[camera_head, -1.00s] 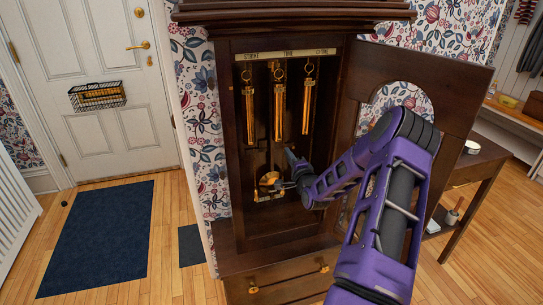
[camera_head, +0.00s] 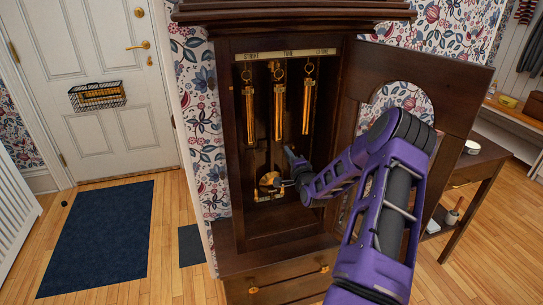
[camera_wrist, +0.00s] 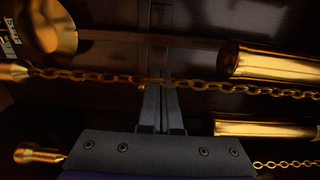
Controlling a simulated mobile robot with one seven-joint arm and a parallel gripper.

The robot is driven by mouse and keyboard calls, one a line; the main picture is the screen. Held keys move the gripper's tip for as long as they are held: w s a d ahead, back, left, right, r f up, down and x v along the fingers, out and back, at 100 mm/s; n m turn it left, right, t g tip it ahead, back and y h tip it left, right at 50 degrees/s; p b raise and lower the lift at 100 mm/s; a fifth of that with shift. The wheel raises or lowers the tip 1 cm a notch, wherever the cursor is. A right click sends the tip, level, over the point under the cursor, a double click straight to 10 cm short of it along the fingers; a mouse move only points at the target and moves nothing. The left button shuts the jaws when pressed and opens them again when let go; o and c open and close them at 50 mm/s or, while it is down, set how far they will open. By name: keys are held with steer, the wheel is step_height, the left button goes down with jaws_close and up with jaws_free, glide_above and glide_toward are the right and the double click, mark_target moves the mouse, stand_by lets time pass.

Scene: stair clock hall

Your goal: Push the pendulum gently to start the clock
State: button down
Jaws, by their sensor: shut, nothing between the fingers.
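The tall dark wooden clock (camera_head: 228,130) stands with its door (camera_head: 455,92) open to the right. Its brass pendulum bob (camera_head: 269,180) hangs low inside the case, and part of it shows at the upper left in the wrist view (camera_wrist: 52,22). My gripper (camera_head: 284,184) reaches into the case just right of the bob. In the wrist view its fingers (camera_wrist: 163,80) are shut and empty, apart from the bob in that picture. A chain crosses at the fingertips; I cannot tell whether they touch it.
Brass weights hang above the bob: left (camera_head: 250,114), middle (camera_head: 279,112) and right (camera_head: 307,106). In the wrist view, a weight (camera_wrist: 265,62) and chains lie close to my fingers. A side table (camera_head: 480,160) stands right of the clock.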

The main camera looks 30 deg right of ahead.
steer(key=shift+x, duration=2.3)
steer(key=shift+a, duration=0.1)
